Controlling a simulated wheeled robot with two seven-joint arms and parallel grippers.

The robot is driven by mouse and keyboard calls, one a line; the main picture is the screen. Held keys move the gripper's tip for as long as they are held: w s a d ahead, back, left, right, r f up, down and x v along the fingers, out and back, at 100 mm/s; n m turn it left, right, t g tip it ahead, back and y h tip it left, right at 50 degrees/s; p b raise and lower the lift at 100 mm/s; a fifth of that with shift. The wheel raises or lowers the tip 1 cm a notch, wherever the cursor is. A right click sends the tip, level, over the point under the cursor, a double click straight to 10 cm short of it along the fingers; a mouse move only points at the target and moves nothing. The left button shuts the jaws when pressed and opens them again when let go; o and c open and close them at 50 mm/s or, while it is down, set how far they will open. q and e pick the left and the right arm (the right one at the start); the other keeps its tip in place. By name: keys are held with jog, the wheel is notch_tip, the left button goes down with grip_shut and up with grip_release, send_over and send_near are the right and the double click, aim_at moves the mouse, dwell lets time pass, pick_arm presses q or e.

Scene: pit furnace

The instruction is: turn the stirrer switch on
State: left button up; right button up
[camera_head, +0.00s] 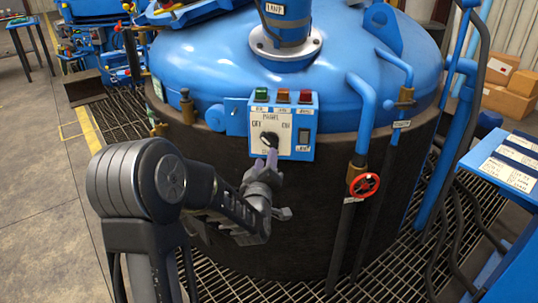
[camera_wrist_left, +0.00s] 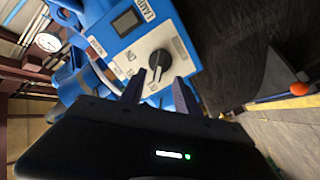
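The control box (camera_head: 297,117) is a blue-framed white panel on the furnace's side. It carries a dark rotary knob (camera_head: 269,139) between two small labels, and it also shows in the wrist view with the knob (camera_wrist_left: 159,60). I cannot read for certain which label the knob points at. My left gripper (camera_head: 267,160) is just below the knob, pointing at the panel. In the wrist view its two fingers (camera_wrist_left: 160,86) are apart, with the knob's handle between their tips; I cannot tell whether they touch it. My right gripper is out of view.
A dark rocker switch (camera_head: 304,136) is on the panel's right, below green and red lamps (camera_head: 283,95). A red valve wheel (camera_head: 364,185) and pipes stand to the right. The blue furnace lid (camera_head: 210,65) rises behind. Floor grating (camera_head: 285,279) surrounds the furnace.

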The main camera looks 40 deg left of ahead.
aim_at(269, 144)
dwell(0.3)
pick_arm(q)
jog(key=x, duration=0.8)
jog(key=shift+f+p, duration=0.1)
jog(key=shift+p, duration=0.3)
jog(key=shift+s+d, duration=0.1)
jog(key=shift+c, duration=0.6)
grip_shut()
